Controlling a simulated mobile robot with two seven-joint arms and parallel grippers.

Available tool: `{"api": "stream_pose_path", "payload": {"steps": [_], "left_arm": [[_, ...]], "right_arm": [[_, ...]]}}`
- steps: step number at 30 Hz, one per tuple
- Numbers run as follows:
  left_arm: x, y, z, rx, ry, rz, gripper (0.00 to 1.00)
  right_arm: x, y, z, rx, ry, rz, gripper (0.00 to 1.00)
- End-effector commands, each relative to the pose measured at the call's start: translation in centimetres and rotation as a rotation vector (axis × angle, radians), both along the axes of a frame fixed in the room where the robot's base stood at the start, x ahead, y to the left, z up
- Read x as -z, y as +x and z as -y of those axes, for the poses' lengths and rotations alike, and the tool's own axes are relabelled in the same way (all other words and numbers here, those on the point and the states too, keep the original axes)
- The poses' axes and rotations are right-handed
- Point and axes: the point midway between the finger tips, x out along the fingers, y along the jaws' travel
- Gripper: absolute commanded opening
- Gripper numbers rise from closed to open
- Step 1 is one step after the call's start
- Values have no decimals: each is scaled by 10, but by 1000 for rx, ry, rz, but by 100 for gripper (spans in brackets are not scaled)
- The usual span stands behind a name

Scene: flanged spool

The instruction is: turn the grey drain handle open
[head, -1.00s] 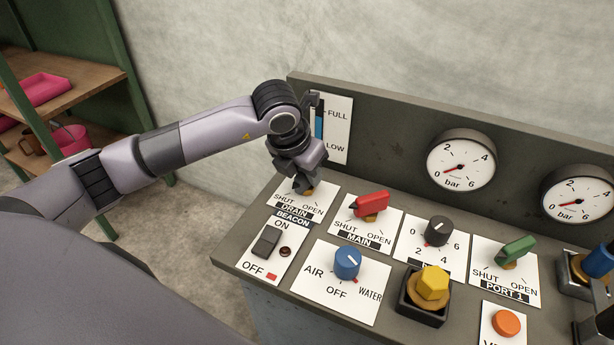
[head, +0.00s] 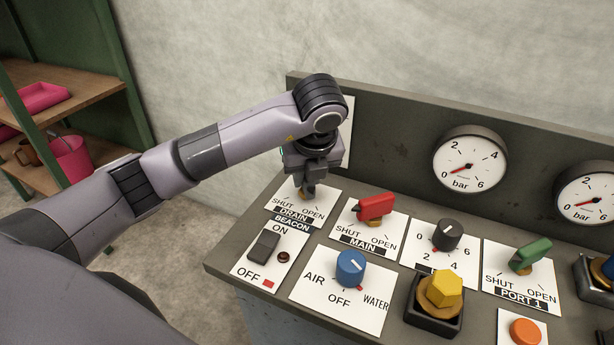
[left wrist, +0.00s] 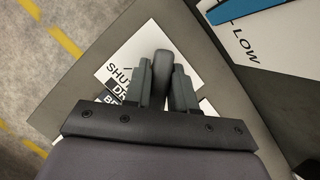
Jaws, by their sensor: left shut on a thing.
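The drain plate (head: 322,200), lettered SHUT, OPEN and DRAIN, lies at the back left of the panel. My left gripper (head: 307,190) reaches down over it from above and is shut on the grey drain handle. In the left wrist view the grey drain handle (left wrist: 162,72) stands between the two fingers of the left gripper (left wrist: 160,82). The fingers and wrist hide most of the handle in the head view, so I cannot tell exactly where it points between SHUT and OPEN. My right gripper is not in view.
The red main handle (head: 375,207) is close on the right. The beacon switch (head: 264,246) and blue selector knob (head: 351,268) are in front. The level gauge plate (head: 347,135) stands behind, partly covered by my wrist. A yellow hex knob (head: 445,288) is farther right.

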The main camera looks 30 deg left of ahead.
Motion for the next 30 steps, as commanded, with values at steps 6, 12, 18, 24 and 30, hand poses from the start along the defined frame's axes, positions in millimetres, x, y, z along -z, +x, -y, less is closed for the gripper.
{"api": "stream_pose_path", "payload": {"steps": [6, 12, 18, 24, 30], "left_arm": [[0, 0, 0, -86, -1, 1, 0], [-1, 0, 0, -119, -1, 2, 0], [-1, 0, 0, -127, -1, 3, 0], [-1, 0, 0, -127, -1, 3, 0], [-1, 0, 0, -126, -2, 2, 46]], "right_arm": [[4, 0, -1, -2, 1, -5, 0], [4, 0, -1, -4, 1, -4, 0], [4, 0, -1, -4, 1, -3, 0], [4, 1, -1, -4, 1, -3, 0], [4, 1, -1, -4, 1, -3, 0]]}}
